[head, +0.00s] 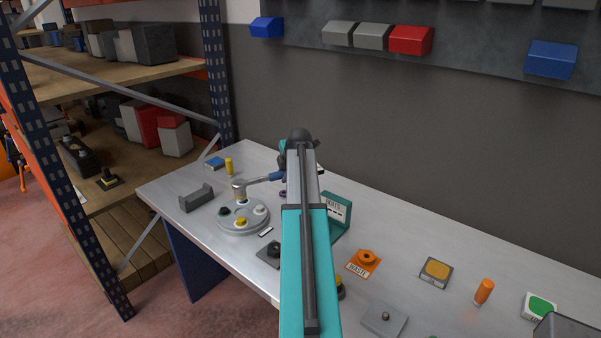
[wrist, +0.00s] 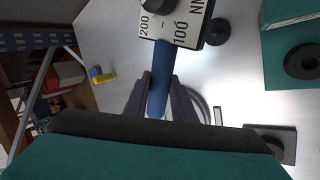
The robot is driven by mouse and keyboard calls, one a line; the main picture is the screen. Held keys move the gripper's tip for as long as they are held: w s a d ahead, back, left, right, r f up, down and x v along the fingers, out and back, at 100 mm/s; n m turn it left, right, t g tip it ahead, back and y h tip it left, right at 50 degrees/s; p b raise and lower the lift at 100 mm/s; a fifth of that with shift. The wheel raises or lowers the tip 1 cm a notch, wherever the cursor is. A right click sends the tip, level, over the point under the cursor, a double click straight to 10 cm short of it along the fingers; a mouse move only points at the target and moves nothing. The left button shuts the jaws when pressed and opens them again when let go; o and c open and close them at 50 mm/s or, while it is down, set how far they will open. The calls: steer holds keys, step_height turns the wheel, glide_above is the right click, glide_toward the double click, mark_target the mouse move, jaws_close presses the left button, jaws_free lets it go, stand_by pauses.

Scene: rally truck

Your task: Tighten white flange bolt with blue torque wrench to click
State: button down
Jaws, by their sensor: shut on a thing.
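The blue torque wrench shows its blue handle (wrist: 160,92) between the fingers of my gripper (wrist: 163,100) in the wrist view. My gripper is shut on it. A scale plate marked 200 and 100 sits beyond the fingers. In the head view, the wrench's grey shaft and head (head: 239,187) reach left over the back of a round grey flange (head: 236,230). The flange carries several coloured bolts, including a pale, whitish one (head: 260,210) at its right. I cannot tell the colour of the bolt below the wrench head, or whether they touch. My arm hides most of the gripper there.
A grey cradle (head: 195,198) stands left of the flange and a yellow cylinder (head: 229,166) behind it. A teal stand (head: 338,222) is just right of my arm. An orange waste piece (head: 364,263) and several button-like items lie right on the metal bench (head: 420,240). Shelving stands left.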

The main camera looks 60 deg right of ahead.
steer(key=shift+m, duration=0.3)
steer(key=s+d, duration=0.4)
steer(key=d, duration=0.1)
steer(key=shift+d+f, duration=0.1)
steer(key=shift+d, duration=0.1)
steer(key=shift+s, duration=0.1)
steer(key=shift+f, duration=0.2)
steer(key=shift+f+b, duration=1.75)
steer(key=shift+f, duration=0.65)
steer(key=shift+a+b, duration=0.1)
steer(key=shift+b, duration=0.5)
stand_by(0.6)
steer(key=shift+f+b, duration=0.75)
steer(key=shift+f, duration=0.35)
stand_by(0.8)
